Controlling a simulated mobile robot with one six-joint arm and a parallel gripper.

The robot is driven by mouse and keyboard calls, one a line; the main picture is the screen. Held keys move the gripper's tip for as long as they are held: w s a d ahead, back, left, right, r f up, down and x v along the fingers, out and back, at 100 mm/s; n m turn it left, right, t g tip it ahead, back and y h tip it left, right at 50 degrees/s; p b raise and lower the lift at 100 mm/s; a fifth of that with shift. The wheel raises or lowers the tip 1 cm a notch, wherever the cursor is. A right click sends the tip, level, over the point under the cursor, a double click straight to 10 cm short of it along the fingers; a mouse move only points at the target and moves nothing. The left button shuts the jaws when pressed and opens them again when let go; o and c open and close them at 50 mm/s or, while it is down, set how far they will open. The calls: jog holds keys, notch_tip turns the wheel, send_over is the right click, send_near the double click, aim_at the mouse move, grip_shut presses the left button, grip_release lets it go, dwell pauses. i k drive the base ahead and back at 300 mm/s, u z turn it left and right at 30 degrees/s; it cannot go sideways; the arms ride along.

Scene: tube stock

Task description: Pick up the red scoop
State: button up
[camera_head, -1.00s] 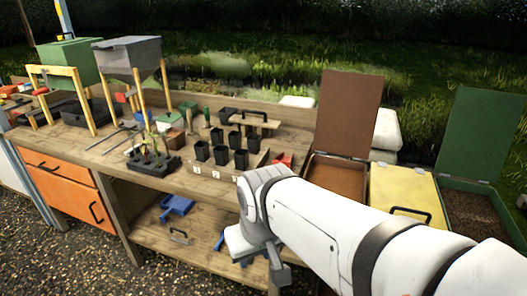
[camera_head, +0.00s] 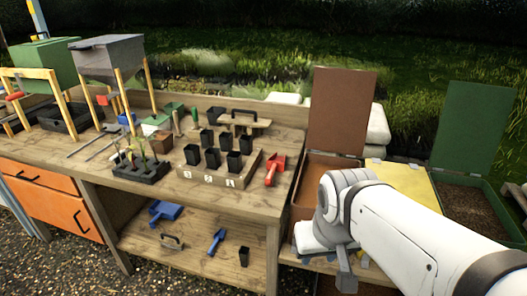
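The red scoop (camera_head: 275,171) lies on the bench top, right of the wooden block of black pots and near the bench's right end. Nothing covers it. My gripper (camera_head: 346,277) hangs at the end of my white arm, right of the bench and lower in the picture than the scoop. It is apart from the scoop. Its fingers are small and partly hidden by the wrist, so I cannot tell whether they are open or shut.
The wooden block (camera_head: 222,180) holds several black pots. A black seedling tray (camera_head: 141,172) stands left of it. A blue scoop (camera_head: 216,241) and a blue dustpan (camera_head: 163,211) lie on the lower shelf. Open brown (camera_head: 342,108) and green (camera_head: 480,125) lids rise at right.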

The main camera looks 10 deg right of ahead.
aim_at(276, 163)
jog(key=u, duration=0.05)
jog(key=i, duration=1)
jog(key=z, duration=0.05)
